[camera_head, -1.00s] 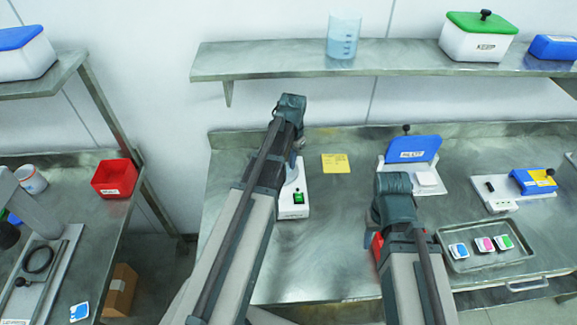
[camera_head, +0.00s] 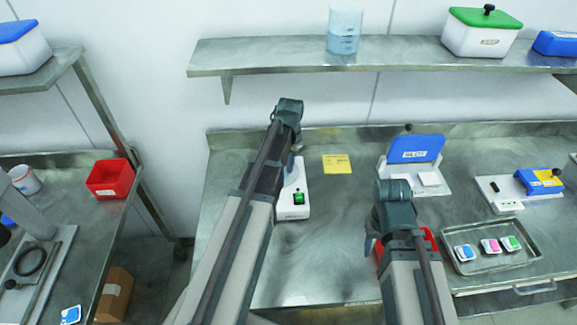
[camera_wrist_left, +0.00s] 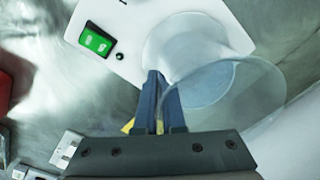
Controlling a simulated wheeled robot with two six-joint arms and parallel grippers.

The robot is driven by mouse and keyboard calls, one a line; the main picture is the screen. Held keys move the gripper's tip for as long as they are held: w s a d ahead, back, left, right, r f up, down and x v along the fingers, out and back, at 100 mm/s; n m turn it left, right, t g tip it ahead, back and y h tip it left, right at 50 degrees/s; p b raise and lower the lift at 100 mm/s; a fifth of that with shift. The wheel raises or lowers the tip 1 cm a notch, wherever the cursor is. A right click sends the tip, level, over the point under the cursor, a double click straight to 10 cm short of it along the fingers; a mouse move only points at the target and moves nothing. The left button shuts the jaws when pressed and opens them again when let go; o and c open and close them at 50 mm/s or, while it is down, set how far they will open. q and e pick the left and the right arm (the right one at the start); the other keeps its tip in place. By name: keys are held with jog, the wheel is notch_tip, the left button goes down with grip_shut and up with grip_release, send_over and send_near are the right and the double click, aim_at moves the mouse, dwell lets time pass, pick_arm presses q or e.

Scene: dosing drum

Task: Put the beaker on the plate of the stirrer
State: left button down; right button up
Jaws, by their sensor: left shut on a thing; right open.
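The stirrer (camera_head: 294,203) is a white box with a green switch on the bench, partly behind my left arm. In the left wrist view its switch panel (camera_wrist_left: 125,13) and round pale plate (camera_wrist_left: 180,38) show. My left gripper (camera_wrist_left: 158,82) is shut on the wall of a clear beaker (camera_wrist_left: 245,92). The beaker overlaps the plate in that view; whether its base touches the plate I cannot tell. In the head view my left arm hides the held beaker. My right gripper (camera_head: 371,245) is open, low over the bench front, mostly hidden by its own arm.
Another beaker (camera_head: 344,32) with blue markings stands on the wall shelf (camera_head: 270,56). A yellow note (camera_head: 337,164) lies right of the stirrer. A red bin (camera_head: 432,237) is partly behind my right arm. A tray (camera_head: 465,267) with several small packs is further right.

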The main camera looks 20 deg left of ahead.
pick_arm(q)
jog(key=shift+f, duration=0.2)
jog(key=c, duration=1)
grip_release()
jog(key=shift+r, duration=0.1)
jog(key=shift+r, duration=0.15)
jog(key=r+p, duration=1.2)
jog(key=shift+d, duration=0.2)
jog(key=shift+y, duration=0.4)
jog(key=s+d, duration=0.9)
jog(key=d, duration=0.1)
jog(key=s+d, duration=1)
jog(key=shift+s+d, duration=0.15)
